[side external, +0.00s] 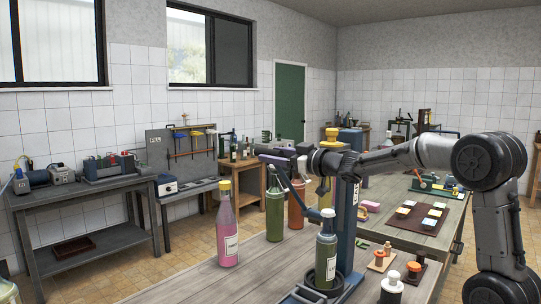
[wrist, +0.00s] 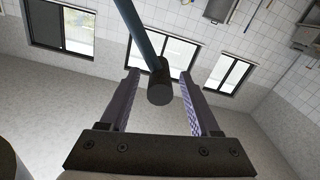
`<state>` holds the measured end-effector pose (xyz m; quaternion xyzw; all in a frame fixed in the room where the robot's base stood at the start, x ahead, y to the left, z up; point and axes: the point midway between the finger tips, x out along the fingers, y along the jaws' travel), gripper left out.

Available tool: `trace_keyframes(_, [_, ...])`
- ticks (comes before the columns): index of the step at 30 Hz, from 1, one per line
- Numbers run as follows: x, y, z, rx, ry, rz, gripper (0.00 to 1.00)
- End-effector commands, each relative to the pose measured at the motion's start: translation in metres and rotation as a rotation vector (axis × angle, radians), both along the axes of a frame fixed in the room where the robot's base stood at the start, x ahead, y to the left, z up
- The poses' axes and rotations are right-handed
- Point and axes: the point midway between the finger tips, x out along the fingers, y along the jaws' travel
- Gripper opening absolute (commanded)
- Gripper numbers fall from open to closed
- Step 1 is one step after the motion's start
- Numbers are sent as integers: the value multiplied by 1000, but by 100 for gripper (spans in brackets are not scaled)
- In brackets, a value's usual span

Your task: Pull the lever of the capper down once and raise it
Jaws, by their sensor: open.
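The capper has a blue column (side external: 346,225) and a dark base at the front of the wooden table. A dark green bottle (side external: 325,255) stands upright in it. Its blue lever (wrist: 138,28) slants up and ends in a dark round grip (wrist: 159,86), seen in the wrist view between my two purple fingers. My gripper (wrist: 160,74) is open around the grip, with a visible gap on each side. In the side view my gripper (side external: 276,152) is at the lever's raised outer end, left of the column; the fingers partly hide the grip there.
A pink bottle (side external: 228,228), a green bottle (side external: 274,215) and an orange-brown bottle (side external: 296,207) stand left of the capper. The table's left front is clear.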

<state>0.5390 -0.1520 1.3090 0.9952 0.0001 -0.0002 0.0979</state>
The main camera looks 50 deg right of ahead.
Motion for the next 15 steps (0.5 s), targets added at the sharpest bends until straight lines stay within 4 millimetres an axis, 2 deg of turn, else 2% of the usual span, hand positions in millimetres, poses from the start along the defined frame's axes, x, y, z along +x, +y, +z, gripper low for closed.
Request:
trace_keyframes(6, [15, 0, 0, 0, 0, 0, 63])
trace_keyframes(15, [17, 0, 0, 0, -1, 0, 61])
